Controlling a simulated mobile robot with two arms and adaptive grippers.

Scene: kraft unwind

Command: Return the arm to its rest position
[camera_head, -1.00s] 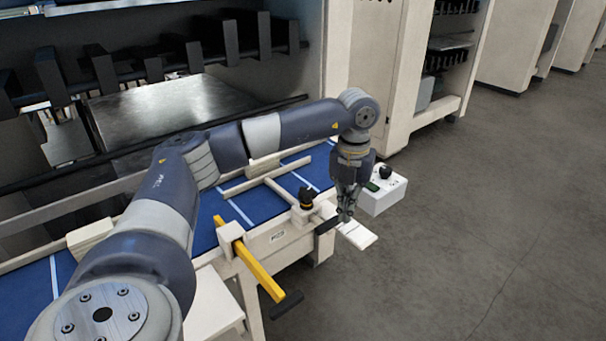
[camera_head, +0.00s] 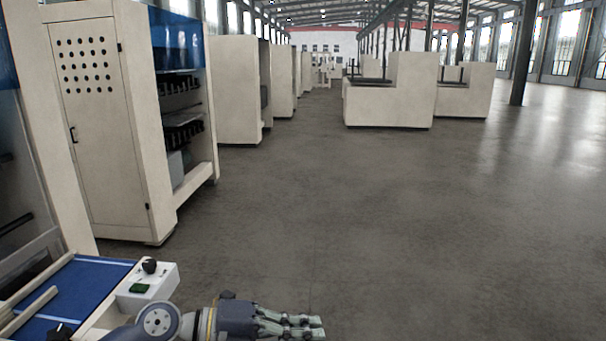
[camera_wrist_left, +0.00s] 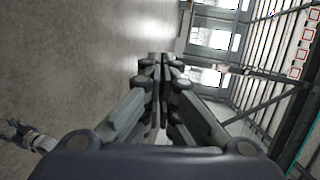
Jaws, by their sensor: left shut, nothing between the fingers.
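My left gripper (camera_head: 318,328) is at the bottom of the head view, past the right side of the blue-topped table. Its fingers point right, over open floor. In the left wrist view its fingers (camera_wrist_left: 161,60) come together at the tips with nothing between them. A small dark gripper on a grey arm, which looks like my right gripper (camera_wrist_left: 20,131), shows at the lower left of that view. It is too small to tell its jaw state.
The blue-topped table (camera_head: 75,290) with a white control box (camera_head: 147,288) is at the lower left. A beige cabinet (camera_head: 95,130) stands behind it. More beige machines (camera_head: 390,100) stand further back. The grey floor (camera_head: 400,220) on the right is clear.

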